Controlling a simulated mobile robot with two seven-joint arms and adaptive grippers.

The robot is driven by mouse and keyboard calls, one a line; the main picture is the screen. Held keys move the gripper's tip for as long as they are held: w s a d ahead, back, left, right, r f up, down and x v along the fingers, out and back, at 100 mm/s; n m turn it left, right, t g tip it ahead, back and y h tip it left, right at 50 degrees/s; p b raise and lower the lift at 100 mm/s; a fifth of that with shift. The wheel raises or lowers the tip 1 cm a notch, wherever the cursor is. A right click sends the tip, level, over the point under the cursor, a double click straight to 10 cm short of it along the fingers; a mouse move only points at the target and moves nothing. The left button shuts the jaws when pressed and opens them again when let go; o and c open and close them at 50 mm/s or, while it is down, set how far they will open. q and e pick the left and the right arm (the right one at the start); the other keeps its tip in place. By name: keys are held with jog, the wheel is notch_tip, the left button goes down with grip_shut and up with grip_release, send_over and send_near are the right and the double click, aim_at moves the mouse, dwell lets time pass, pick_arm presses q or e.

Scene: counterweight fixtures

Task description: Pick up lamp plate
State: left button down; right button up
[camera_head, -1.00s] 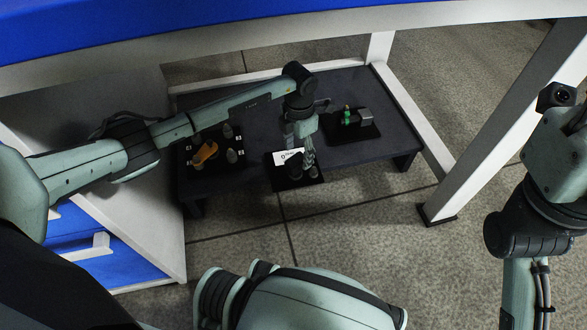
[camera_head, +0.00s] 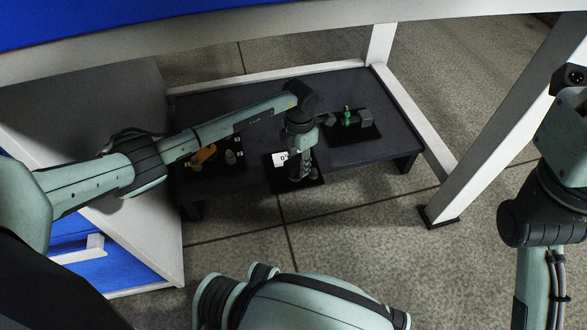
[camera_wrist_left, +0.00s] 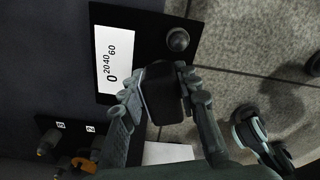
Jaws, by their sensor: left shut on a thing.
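My left gripper (camera_head: 298,176) is low over the middle black plate (camera_head: 272,183). In the left wrist view its fingers (camera_wrist_left: 158,86) are shut on a smooth dark block (camera_wrist_left: 166,98). I cannot tell whether this block is the lamp plate, or whether it is clear of what lies below. The black plate (camera_wrist_left: 150,30) beside it bears a white scale label (camera_wrist_left: 113,58) and a round grey knob (camera_wrist_left: 177,40). In the head view the label (camera_head: 280,159) is partly hidden by the gripper. My right gripper is out of view.
A dark low table (camera_head: 260,110) carries the fixtures. To the left is a plate with an orange part (camera_head: 202,155); to the right, one with a green part (camera_head: 347,117) and a grey block (camera_head: 366,117). A white table leg (camera_head: 490,130) stands at the right.

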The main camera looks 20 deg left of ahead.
pick_arm(q)
jog(key=shift+w+r, duration=0.2)
jog(key=shift+w, duration=0.1)
jog(key=shift+r+p, duration=1.7)
jog(key=shift+r, duration=3.3)
jog(key=shift+s, duration=0.15)
